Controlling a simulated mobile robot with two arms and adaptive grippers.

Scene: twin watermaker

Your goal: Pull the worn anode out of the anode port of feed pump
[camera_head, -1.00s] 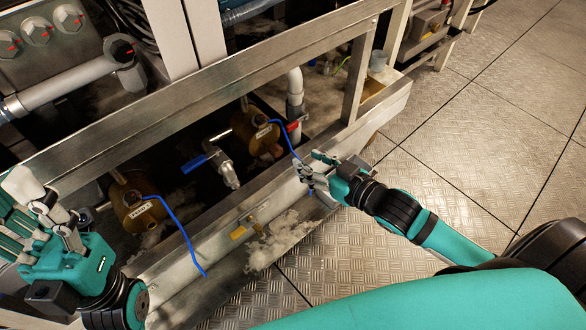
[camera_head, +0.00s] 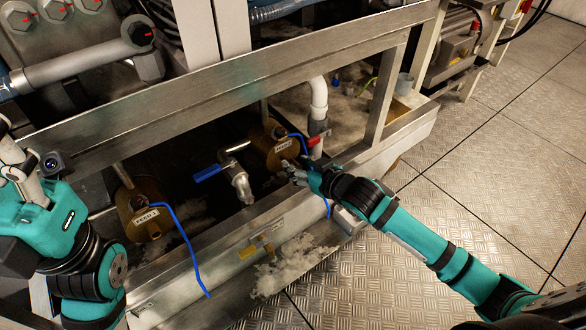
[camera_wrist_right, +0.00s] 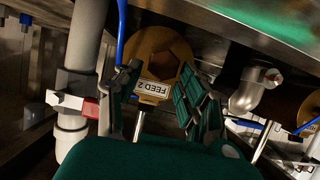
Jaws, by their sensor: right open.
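A brass pump body labelled FEED 2 (camera_head: 270,150) sits inside the frame. In the right wrist view FEED 2 (camera_wrist_right: 150,60) shows a dark hexagonal shape in its front; I cannot tell whether it is an opening or a plug. My right gripper (camera_wrist_right: 160,76) is open, its fingers either side of the FEED 2 label in that view. In the head view my right gripper (camera_head: 292,172) is just in front of FEED 2. A second brass body, FEED 1 (camera_head: 143,215), is at left. I cannot make out a worn anode. My left gripper (camera_head: 14,165) is at the left edge, partly cut off.
Blue cables (camera_head: 183,245) hang from the brass bodies. A blue-handled valve (camera_head: 238,180) stands between them. A white pipe (camera_head: 318,100) with a red handle is right of FEED 2. The metal frame's upper rail (camera_head: 230,85) crosses above. The floor at right is clear.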

